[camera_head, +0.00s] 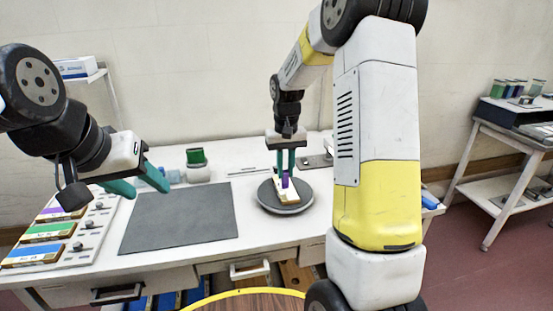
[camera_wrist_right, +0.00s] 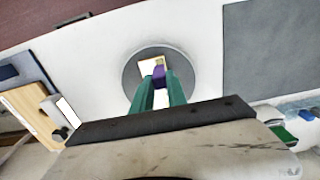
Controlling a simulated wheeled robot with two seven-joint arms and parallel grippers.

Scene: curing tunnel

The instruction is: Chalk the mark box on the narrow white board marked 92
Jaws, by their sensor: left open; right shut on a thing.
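My right gripper (camera_head: 286,168) is shut on a small purple piece (camera_head: 285,181), which looks like chalk. It points down over a narrow white board (camera_head: 289,197) on a round grey plate (camera_head: 266,204). In the right wrist view, the purple piece (camera_wrist_right: 159,76) is between the green fingertips and overlaps the pale board (camera_wrist_right: 147,69) on the round plate (camera_wrist_right: 130,80). I cannot tell whether it touches the board. Number and mark box are not readable. My left gripper (camera_head: 144,184) is open and empty above the left part of the table.
A dark grey mat (camera_head: 180,218) lies left of the plate. At the left table edge, a white rack (camera_head: 82,238) holds purple, green and blue pieces. A green-topped container (camera_head: 197,166) stands behind the mat. A side table (camera_head: 515,140) with jars stands at right.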

